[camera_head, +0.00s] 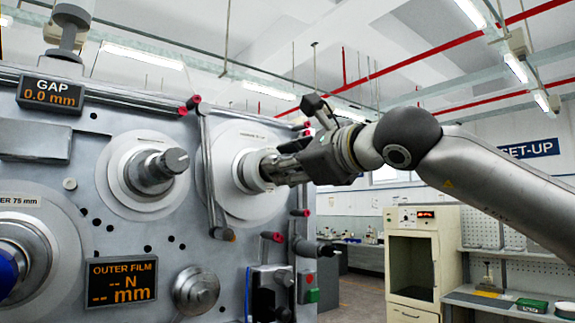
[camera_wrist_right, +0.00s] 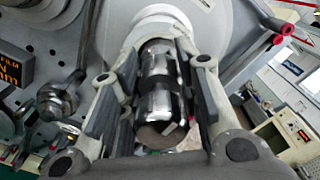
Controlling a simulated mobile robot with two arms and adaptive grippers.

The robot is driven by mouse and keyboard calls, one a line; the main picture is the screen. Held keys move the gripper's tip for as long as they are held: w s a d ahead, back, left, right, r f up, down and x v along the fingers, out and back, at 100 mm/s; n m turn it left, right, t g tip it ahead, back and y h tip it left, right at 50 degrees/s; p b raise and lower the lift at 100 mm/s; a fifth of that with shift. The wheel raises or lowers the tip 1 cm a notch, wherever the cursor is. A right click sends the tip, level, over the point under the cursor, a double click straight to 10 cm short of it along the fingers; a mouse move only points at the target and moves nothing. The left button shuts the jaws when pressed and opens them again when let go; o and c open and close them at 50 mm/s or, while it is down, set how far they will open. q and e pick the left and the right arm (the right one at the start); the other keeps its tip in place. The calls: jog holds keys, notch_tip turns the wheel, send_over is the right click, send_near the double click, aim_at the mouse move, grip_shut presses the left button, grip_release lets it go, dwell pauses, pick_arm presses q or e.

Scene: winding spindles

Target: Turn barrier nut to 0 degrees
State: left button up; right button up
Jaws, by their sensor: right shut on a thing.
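The barrier nut, a shiny ridged metal cylinder (camera_wrist_right: 160,101), sits at the centre of a large pale disc (camera_head: 237,208) on the machine's grey front panel. My right gripper (camera_head: 270,171) reaches it from the right, and its fingers are shut around the nut. In the right wrist view the fingers of the right gripper (camera_wrist_right: 163,88) lie on both sides of the nut, with its end face towards the camera. No angle mark is readable on the nut. The disc's label is too small to read fully. My left gripper is not in view.
Another spindle (camera_head: 157,170) stands out left of the nut. Thin bars with red-ended rollers (camera_head: 194,101) flank the disc. A GAP display (camera_head: 50,94) reads 0.0 mm; an OUTER FILM display (camera_head: 121,281) shows dashes. A control box (camera_head: 308,287) is below. A cream cabinet (camera_head: 448,250) stands behind.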

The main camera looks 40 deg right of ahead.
jog(key=n, duration=0.3)
jog(key=shift+n, duration=0.4)
jog(key=n, duration=0.3)
jog(key=shift+n+p, duration=0.3)
jog(key=n, duration=0.3)
jog(key=shift+p, duration=0.3)
jog(key=shift+f+n+p, duration=0.15)
jog(key=shift+n+p, duration=0.15)
jog(key=shift+n, duration=1.5)
jog(key=o, duration=1)
